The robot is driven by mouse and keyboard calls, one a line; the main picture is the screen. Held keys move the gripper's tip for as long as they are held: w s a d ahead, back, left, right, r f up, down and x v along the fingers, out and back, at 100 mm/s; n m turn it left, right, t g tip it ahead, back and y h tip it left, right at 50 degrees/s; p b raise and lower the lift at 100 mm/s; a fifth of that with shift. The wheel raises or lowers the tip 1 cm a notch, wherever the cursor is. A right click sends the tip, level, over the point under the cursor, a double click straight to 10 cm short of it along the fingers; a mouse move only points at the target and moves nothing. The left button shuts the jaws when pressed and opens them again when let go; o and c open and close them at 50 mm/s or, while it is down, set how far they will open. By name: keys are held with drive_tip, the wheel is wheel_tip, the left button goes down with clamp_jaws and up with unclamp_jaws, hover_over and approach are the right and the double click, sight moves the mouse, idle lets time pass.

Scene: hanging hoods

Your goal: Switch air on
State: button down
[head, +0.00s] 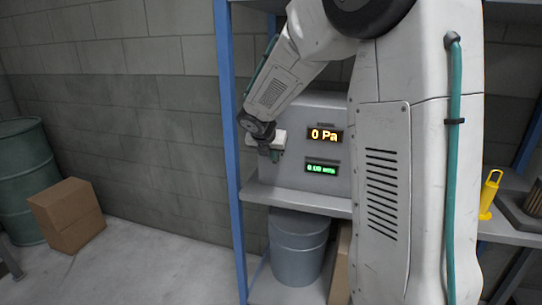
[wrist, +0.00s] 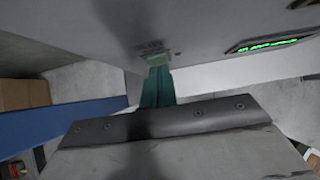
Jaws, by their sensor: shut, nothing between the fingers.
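A light grey control box (head: 312,180) stands on the shelf. An orange display (head: 325,135) on it reads "0 Pa". A green lit display (head: 322,168) sits below, its text too small to read surely; it also shows in the wrist view (wrist: 268,45). My gripper (head: 276,154) is at the left part of the box front. In the wrist view its teal fingers (wrist: 157,70) are shut and empty, with tips at a small pale green part (wrist: 158,58) under a dark label on the box. Whether they touch it, and whether that part is the air switch, I cannot tell.
A blue shelf post (head: 230,150) stands left of the box. A grey bucket (head: 298,245) is below the shelf. A yellow-handled object (head: 490,195) stands on the right. A cardboard box (head: 68,215) and green drum (head: 22,180) are at far left; floor between is clear.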

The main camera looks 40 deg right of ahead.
drive_tip(key=shift+r, duration=0.1)
drive_tip(key=s+a+f+v, duration=0.1)
drive_tip(key=v, duration=1.1)
drive_tip(key=shift+s+a, duration=0.35)
drive_tip(key=shift+a, duration=0.25)
drive_tip(key=shift+f, duration=0.2)
drive_tip(key=d+r+x, duration=0.1)
drive_tip(key=x, duration=1.2)
drive_tip(key=shift+w+d+f, duration=0.25)
drive_tip(key=shift+w, duration=0.25)
